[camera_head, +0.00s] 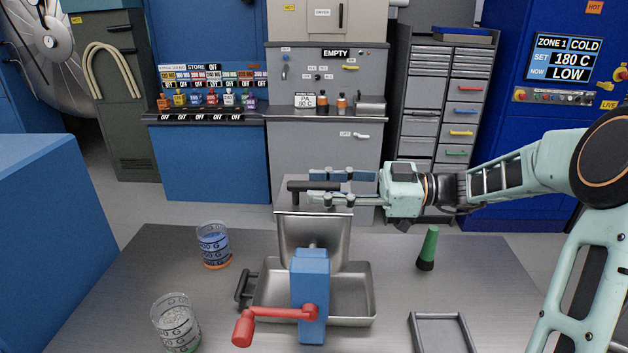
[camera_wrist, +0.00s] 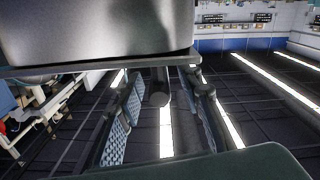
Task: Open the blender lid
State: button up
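The blender is a steel hopper (camera_head: 313,238) with a blue crank housing (camera_head: 310,285) and red crank handle (camera_head: 270,318). Its flat grey lid (camera_head: 292,204) lies on top, looking closed. A dark bar handle (camera_head: 300,186) stands on the lid. My gripper (camera_head: 326,185) reaches in from the right at handle height, one finger behind the bar and one in front. The fingers are spread, with gaps beside the bar. In the wrist view the bar's round end (camera_wrist: 159,99) shows between the parted fingers, and the hopper (camera_wrist: 95,30) appears upside down above.
A steel tray (camera_head: 352,310) sits under the hopper. Two clear beakers, one with orange at its base (camera_head: 214,246) and one in front (camera_head: 176,325), stand left. A green cone-shaped object (camera_head: 428,247) and a grey frame-like tray (camera_head: 441,334) are on the right. Bench behind is clear.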

jog(key=shift+a, duration=0.95)
jog(key=shift+c, duration=0.3)
grip_shut()
